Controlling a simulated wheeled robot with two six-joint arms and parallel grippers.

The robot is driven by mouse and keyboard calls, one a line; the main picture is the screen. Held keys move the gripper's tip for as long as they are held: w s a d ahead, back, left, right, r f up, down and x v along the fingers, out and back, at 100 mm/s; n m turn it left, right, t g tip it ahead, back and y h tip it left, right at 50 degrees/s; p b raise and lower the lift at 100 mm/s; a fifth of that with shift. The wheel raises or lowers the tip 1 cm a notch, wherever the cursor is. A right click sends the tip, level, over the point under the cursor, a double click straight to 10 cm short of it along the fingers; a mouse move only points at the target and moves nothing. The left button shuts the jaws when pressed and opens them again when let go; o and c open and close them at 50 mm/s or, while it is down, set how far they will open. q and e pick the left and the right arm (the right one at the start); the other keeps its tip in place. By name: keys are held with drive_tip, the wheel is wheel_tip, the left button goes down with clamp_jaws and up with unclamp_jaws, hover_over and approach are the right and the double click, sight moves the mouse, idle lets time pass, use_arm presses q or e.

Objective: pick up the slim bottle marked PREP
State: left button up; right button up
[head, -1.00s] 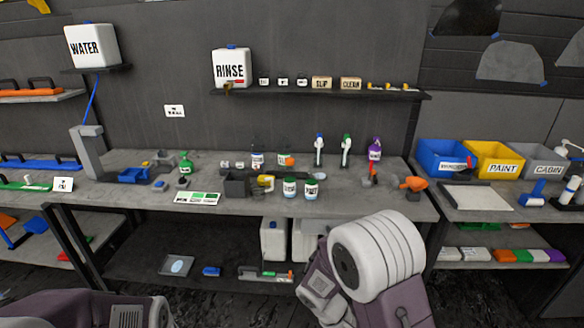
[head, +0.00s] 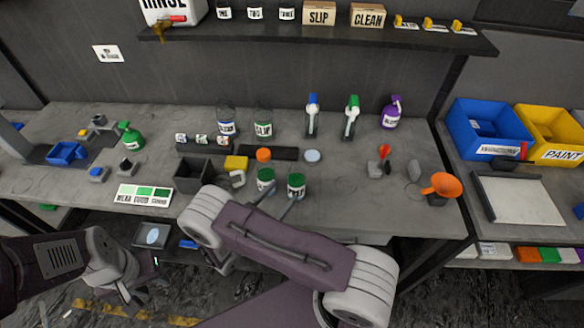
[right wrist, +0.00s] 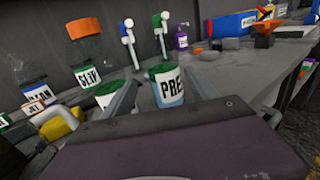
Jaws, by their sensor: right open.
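The slim PREP bottle (head: 297,187), white and pale blue with a green lid, stands upright near the bench's front edge. In the right wrist view the PREP bottle (right wrist: 169,89) shows in the gap between my fingers, its lower part hidden by the gripper body. My right gripper (head: 277,199) is open and empty, its fingers pointing at the bottle from the front. A second green-lidded container (head: 265,179) stands just left of it, partly behind the left finger. My left gripper (head: 140,286) hangs low at the left, below bench height; its jaws are unclear.
A SLIP bottle (head: 263,124) and two spray bottles stand behind. A black bin (head: 193,175) and yellow block (head: 236,162) lie to the left. An orange funnel (head: 442,186) is at the right. Bench (head: 340,205) right of the PREP bottle is clear.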

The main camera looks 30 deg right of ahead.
sight(291, 185)
drive_tip(key=d, duration=0.1)
drive_tip(key=p, duration=0.1)
drive_tip(key=d, duration=0.1)
drive_tip(key=shift+w+d+r, duration=0.25)
drive_tip(key=shift+d+r, duration=0.1)
drive_tip(key=shift+w+d+f, duration=0.2)
drive_tip(key=p+x, duration=0.2)
drive_tip(key=x, duration=0.2)
drive_tip(key=shift+w+d+r+p, duration=0.15)
drive_tip(key=shift+d+p, duration=0.15)
drive_tip(key=shift+p, duration=0.05)
drive_tip(key=shift+w+d, duration=0.1)
drive_tip(key=shift+d, duration=0.15)
use_arm(q)
drive_tip(key=r, duration=0.3)
drive_tip(key=shift+s+a+r, duration=0.15)
drive_tip(key=shift+s+r, duration=0.2)
drive_tip(key=shift+r, duration=0.05)
use_arm(e)
drive_tip(key=shift+w, duration=0.1)
drive_tip(key=c, duration=1.4)
